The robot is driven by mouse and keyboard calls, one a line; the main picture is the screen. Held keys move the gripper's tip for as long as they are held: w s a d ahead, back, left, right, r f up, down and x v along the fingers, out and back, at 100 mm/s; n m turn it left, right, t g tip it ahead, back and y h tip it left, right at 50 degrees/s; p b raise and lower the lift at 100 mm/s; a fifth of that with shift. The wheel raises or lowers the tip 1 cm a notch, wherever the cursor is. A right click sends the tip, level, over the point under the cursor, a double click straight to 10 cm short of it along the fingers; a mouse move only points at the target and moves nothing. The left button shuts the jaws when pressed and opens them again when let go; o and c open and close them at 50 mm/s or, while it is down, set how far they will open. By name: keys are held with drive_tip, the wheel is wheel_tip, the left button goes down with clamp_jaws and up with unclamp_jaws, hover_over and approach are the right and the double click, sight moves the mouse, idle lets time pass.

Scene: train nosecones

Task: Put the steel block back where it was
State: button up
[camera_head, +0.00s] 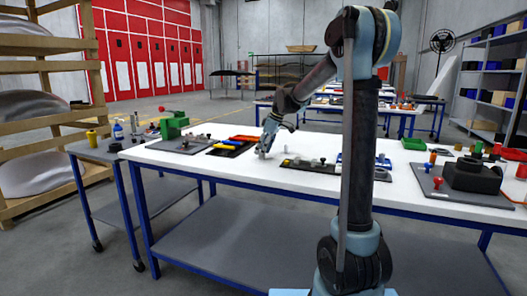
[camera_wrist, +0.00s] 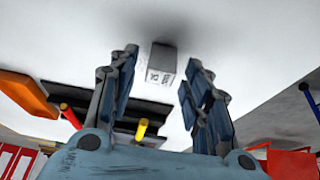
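The steel block (camera_wrist: 162,62), a small grey block with dark print on one face, sits on the white table top (camera_wrist: 230,60) in the wrist view. My gripper (camera_wrist: 160,72) is open, with one finger on each side of the block. A gap of white table shows between the block and each finger. In the head view my gripper (camera_head: 264,153) is low over the white table, between a dark tray and a dark board. The block is too small to make out there.
The dark tray (camera_head: 222,151) with orange, red and yellow tools lies left of my gripper. The dark board (camera_head: 300,167) with small parts lies to the right. A green vise (camera_head: 174,125) stands farther left. White table is bare in front of my gripper.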

drive_tip(key=shift+r, duration=0.1)
drive_tip(key=v, duration=1.2)
drive_tip(key=shift+a, duration=0.1)
